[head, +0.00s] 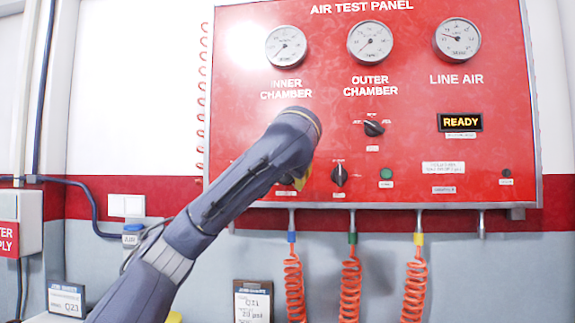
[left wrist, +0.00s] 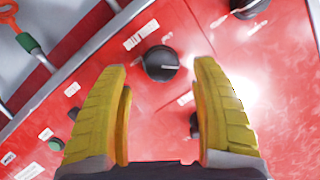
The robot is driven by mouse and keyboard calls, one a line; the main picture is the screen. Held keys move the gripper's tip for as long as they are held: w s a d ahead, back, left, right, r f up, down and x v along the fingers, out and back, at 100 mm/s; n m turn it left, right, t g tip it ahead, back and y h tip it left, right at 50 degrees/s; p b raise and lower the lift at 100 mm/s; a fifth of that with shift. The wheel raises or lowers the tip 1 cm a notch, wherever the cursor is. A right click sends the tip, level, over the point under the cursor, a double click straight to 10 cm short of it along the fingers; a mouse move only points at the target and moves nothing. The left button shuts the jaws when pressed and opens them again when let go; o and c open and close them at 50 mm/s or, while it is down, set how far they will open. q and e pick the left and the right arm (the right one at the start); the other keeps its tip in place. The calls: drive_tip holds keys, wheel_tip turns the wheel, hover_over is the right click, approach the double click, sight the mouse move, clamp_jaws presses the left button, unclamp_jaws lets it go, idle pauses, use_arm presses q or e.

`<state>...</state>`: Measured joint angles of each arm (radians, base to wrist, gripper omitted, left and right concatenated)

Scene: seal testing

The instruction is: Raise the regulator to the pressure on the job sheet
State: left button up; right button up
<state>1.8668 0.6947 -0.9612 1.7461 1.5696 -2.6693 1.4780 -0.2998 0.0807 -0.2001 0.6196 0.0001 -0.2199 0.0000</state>
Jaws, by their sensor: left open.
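My left gripper (left wrist: 162,110) is open, with its two yellow fingers either side of a black knob (left wrist: 162,63) in the left wrist view. The knob lies slightly beyond the fingertips and has a white pointer line. In the head view a similar knob (head: 340,175) shows just right of my gripper, its line pointing up. My arm hides the panel's lower left. I cannot read which knob is the regulator. A job sheet (head: 253,301) below the panel seems to read Q21 and 20 psi. The inner chamber gauge (head: 286,46) and outer chamber gauge (head: 370,42) are above.
The red panel (head: 480,90) also carries a line air gauge (head: 457,39), a lit READY display (head: 460,122), a selector (head: 373,128) and a green button (head: 386,174). Orange coiled hoses (head: 350,285) hang below. Another card (head: 66,299), marked Q23, stands at left.

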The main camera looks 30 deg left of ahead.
use_arm(q)
drive_tip(key=v, duration=0.7)
drive_tip(key=shift+s+d, duration=0.2)
drive_tip(key=shift+s, duration=0.15)
idle(3.1)
